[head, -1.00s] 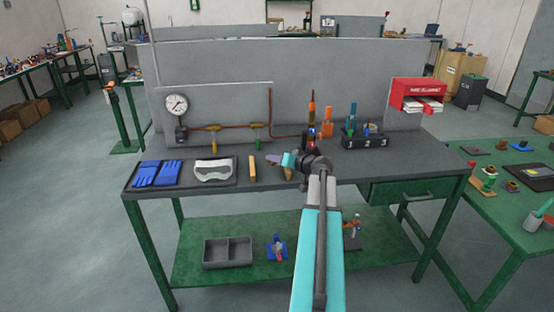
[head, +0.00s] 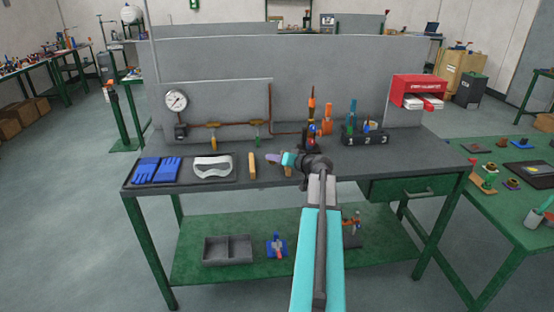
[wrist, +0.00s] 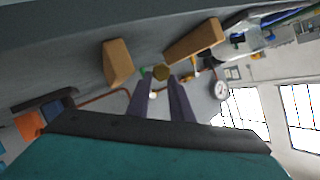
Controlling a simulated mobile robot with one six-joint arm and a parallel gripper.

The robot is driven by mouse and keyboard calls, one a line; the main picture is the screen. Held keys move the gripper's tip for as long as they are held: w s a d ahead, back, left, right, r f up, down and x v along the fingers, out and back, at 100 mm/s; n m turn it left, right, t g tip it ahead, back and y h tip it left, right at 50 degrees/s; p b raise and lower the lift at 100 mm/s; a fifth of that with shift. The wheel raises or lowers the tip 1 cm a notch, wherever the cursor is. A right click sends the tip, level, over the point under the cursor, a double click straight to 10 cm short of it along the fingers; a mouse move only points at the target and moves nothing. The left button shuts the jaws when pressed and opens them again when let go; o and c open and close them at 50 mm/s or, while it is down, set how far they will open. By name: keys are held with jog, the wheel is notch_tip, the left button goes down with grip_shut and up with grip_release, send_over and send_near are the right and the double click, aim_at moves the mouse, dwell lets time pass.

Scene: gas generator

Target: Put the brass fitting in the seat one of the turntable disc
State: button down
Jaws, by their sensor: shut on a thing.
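The brass fitting (wrist: 160,72) shows in the wrist view as a small brass-coloured piece with an angular face, at the tips of my two fingers. My gripper (wrist: 162,82) is shut on it. In the head view my gripper (head: 273,157) points left above the dark grey workbench (head: 345,164), just right of a light wooden block (head: 252,165). The fitting is too small to make out there. I cannot identify the turntable disc or its seat one in either view.
Blue gloves (head: 157,170) and goggles (head: 212,167) lie in a tray at left. A pressure gauge (head: 176,100) and copper pipe are on the back panel. A dark holder (head: 365,139) with tools stands at right. A green side table (head: 500,205) carries several small parts.

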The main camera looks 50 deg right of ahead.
jog(key=shift+f+b, duration=0.25)
jog(key=shift+b, duration=0.05)
jog(key=c, duration=1.6)
grip_release()
jog(key=shift+d+r+p, duration=0.1)
jog(key=shift+r+p, duration=0.15)
jog(key=shift+p, duration=0.15)
jog(key=shift+r+p, duration=0.5)
jog(key=shift+p, duration=0.2)
jog(key=b+v, duration=0.3)
jog(key=v, duration=0.9)
jog(key=shift+f, duration=0.1)
